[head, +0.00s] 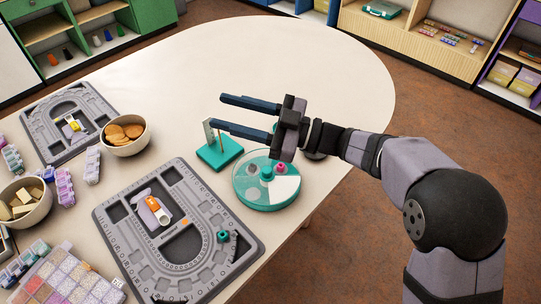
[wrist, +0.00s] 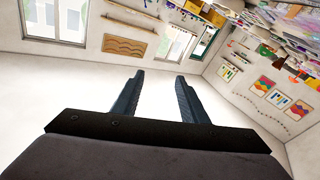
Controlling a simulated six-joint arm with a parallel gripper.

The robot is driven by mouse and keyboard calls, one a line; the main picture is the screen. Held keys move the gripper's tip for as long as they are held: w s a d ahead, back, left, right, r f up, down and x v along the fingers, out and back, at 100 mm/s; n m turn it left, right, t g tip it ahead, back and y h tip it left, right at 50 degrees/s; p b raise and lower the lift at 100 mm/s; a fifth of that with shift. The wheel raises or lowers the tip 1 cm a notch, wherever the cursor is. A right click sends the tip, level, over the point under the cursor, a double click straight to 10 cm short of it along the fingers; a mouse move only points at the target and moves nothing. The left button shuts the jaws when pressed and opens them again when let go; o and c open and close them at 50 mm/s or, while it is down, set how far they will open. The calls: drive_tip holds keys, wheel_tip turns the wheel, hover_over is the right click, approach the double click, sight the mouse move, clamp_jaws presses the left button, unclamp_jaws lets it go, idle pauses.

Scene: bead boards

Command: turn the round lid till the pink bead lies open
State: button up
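A round teal box (head: 262,203) stands near the table's right edge in the head view. Its round lid (head: 255,188) shows teal, grey and white sectors. My gripper (head: 218,112) is above and behind the box, fingers pointing left, apart from the lid. It is open and empty; both fingers also show in the wrist view (wrist: 160,77). My gripper partly covers the box's far side.
A teal stand (head: 219,153) with an upright post is left of the box. A grey bead board (head: 118,238) lies front left, another (head: 37,142) farther back. Bowls with biscuits (head: 132,147) and pale blocks (head: 27,217) stand left. The table's far part is clear.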

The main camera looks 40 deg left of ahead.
drive_tip(key=w+a+r+m+t+y, duration=0.3)
drive_tip(key=w+a+r+t, duration=0.2)
drive_tip(key=w+r+t, duration=0.15)
drive_tip(key=w+m+t+h+p, duration=0.1)
drive_tip(key=w+m+t+h, duration=0.5)
drive_tip(key=w+m+t, duration=0.9)
drive_tip(key=d+f+n+g+h, duration=0.3)
drive_tip(key=f, duration=0.3)
drive_tip(key=d+f+n+g+h, duration=0.2)
drive_tip(key=d+f+g+h, duration=0.1)
drive_tip(key=f, duration=0.3)
drive_tip(key=s+d+f+n+g+h, duration=0.2)
drive_tip(key=s+d+f+n+g, duration=0.1)
drive_tip(key=s, duration=0.4)
drive_tip(key=s+d+f+n+g+h, duration=0.2)
drive_tip(key=s+d+f+n+g, duration=0.1)
drive_tip(key=s, duration=0.4)
drive_tip(key=n+g, duration=0.1)
drive_tip(key=n, duration=0.1)
drive_tip(key=shift+s+d+f+n, duration=0.2)
drive_tip(key=shift+d+f+n, duration=0.1)
drive_tip(key=shift+n, duration=0.1)
drive_tip(key=shift+f+g, duration=0.1)
drive_tip(key=shift+g, duration=0.15)
